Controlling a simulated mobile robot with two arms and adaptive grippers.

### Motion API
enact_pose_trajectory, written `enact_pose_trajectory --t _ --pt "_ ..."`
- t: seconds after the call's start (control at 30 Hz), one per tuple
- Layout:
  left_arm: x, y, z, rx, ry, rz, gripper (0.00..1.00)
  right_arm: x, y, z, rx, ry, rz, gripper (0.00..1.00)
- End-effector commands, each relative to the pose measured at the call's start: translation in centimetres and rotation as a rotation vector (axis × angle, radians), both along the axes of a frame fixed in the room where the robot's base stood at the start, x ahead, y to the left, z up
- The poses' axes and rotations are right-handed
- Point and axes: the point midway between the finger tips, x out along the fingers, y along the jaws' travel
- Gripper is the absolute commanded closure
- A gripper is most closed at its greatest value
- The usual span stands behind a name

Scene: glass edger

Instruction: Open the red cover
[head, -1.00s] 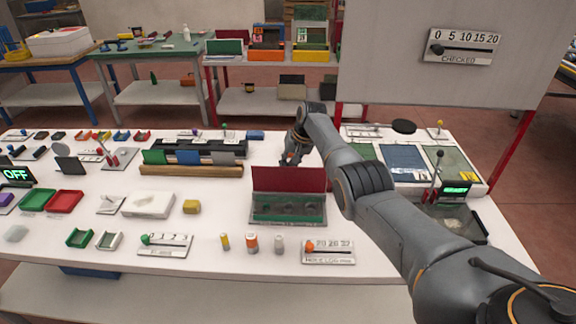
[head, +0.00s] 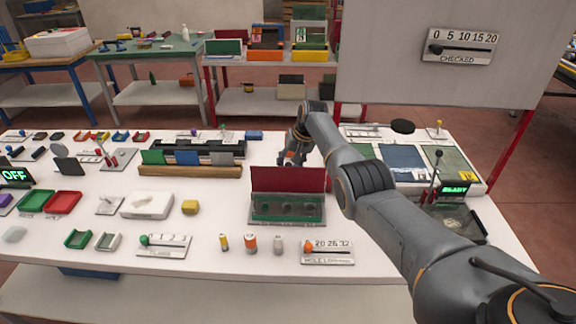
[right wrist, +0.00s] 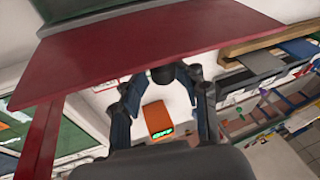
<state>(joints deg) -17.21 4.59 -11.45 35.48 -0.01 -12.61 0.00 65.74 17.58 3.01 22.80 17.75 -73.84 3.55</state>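The red cover (head: 288,179) stands upright, hinged open at the back of a green box (head: 288,208) on the white table in the head view. The box's top with dark round recesses shows uncovered in front of it. In the right wrist view the red cover (right wrist: 150,52) crosses the upper picture as a wide panel. My right gripper (right wrist: 163,78) is close by the panel, its fingers apart, with nothing clearly held. In the head view my right gripper (head: 292,157) is behind the cover, its fingertips partly hidden. My left gripper is out of view.
A wooden rack with coloured plates (head: 190,171) stands left of the cover. A panel with a READY display (head: 455,190) is at the right. An orange display box (right wrist: 157,118) shows in the wrist view.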

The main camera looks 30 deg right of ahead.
Motion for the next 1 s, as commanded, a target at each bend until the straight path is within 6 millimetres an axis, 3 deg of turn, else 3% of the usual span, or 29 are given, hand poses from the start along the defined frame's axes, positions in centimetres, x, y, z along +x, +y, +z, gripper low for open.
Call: enact_pose_trajectory --t 0.33,0.53,0.67,1.0 --pt "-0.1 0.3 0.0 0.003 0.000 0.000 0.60 -0.1 0.3 -0.1 0.006 0.005 0.004 0.56" --pt "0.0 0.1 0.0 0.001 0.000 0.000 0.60 -0.5 0.1 1.0 0.005 0.004 0.003 0.56" --pt "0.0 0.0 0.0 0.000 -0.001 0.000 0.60 -1.0 -0.2 2.5 0.004 0.002 0.003 0.56" --pt "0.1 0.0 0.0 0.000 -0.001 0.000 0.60 -3.2 -1.3 8.7 0.004 0.002 0.001 0.56"
